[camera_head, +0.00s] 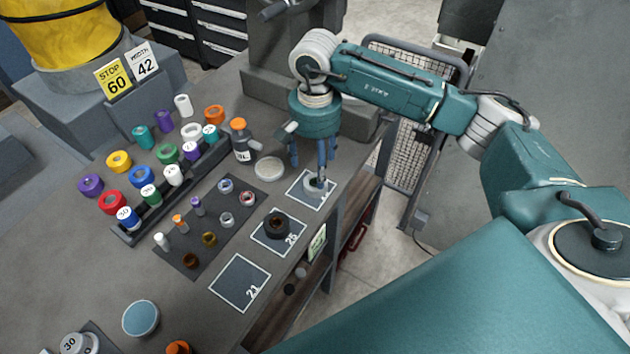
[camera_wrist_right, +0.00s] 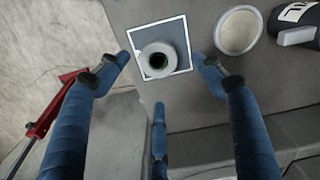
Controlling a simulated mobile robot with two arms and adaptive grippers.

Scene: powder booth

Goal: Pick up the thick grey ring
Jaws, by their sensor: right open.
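The thick grey ring (camera_head: 312,187) lies on the far white-outlined square mat (camera_head: 300,199) near the table's right edge. In the wrist view the ring (camera_wrist_right: 171,51) shows its dark central hole from above, inside the white outline. My right gripper (camera_head: 322,167) points down over it, open and empty, and partly hides the ring in the head view. In the wrist view the blue fingers of the right gripper (camera_wrist_right: 160,76) are spread, with the ring framed between the two upper fingertips. I cannot tell the exact height gap. My left gripper is not in view.
A black ring (camera_head: 277,224) sits on the middle mat, marked 25; the mat marked 21 (camera_head: 240,284) is empty. A pale round dish (camera_head: 270,168) and an orange-capped bottle (camera_head: 241,140) stand left of the gripper. Several coloured spools and small parts lie farther left.

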